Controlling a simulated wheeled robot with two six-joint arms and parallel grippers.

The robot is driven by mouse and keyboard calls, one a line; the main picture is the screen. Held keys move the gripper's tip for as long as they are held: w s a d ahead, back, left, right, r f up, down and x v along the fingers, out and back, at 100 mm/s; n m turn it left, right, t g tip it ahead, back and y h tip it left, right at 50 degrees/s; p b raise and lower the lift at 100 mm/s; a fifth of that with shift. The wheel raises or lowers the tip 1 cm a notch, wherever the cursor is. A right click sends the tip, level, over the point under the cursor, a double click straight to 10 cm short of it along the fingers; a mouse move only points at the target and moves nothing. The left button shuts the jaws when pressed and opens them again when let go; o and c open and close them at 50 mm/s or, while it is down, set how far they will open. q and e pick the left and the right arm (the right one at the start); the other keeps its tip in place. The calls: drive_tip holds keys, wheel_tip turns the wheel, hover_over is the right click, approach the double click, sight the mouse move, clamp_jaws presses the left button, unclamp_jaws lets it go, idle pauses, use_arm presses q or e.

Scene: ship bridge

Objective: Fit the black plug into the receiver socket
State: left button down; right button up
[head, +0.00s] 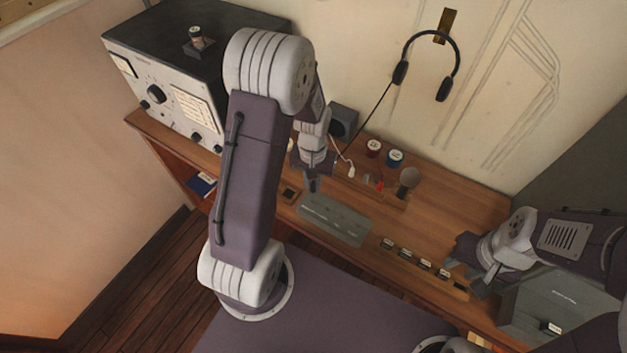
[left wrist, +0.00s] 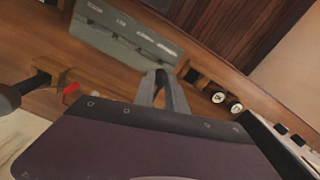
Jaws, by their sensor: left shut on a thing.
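The receiver (head: 165,88) is a black-topped box with a pale front panel of dials and knobs, at the back left of the desk. Its socket cannot be made out. My left gripper (head: 313,186) is above the desk, right of the receiver and behind a grey-green plate. It also shows in the left wrist view (left wrist: 165,88), its fingers close together. It is shut on a small dark thing, apparently the black plug, mostly hidden by the fingers. My right gripper (head: 462,270) is open and empty by a labelled wooden strip at the right.
The grey-green plate (head: 335,218) lies on the desk (head: 450,205). A wooden rack (head: 398,200) holds a red plug (head: 380,185); a white plug (head: 350,170) is nearby. Red (head: 373,148) and blue (head: 395,157) spools stand behind. A headset (head: 458,55) hangs with its cord down. A grey box (head: 570,300) is at right.

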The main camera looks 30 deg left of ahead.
sight(313, 189)
use_arm(q)
drive_tip(key=shift+d+f, duration=0.25)
drive_tip(key=shift+f, duration=0.1)
drive_tip(key=shift+f+b, duration=0.2)
drive_tip(key=shift+b, duration=0.25)
drive_tip(key=shift+s+a+f+b, duration=0.1)
drive_tip(key=shift+a+f+b, duration=0.25)
drive_tip(key=shift+f+b, duration=0.45)
drive_tip(key=shift+d+f+b, duration=0.1)
drive_tip(key=shift+f+b, duration=0.3)
drive_tip(key=shift+f, duration=0.15)
drive_tip(key=shift+d+r, duration=0.15)
drive_tip(key=shift+r, duration=0.05)
drive_tip(key=shift+f, duration=0.1)
drive_tip(key=shift+f, duration=0.15)
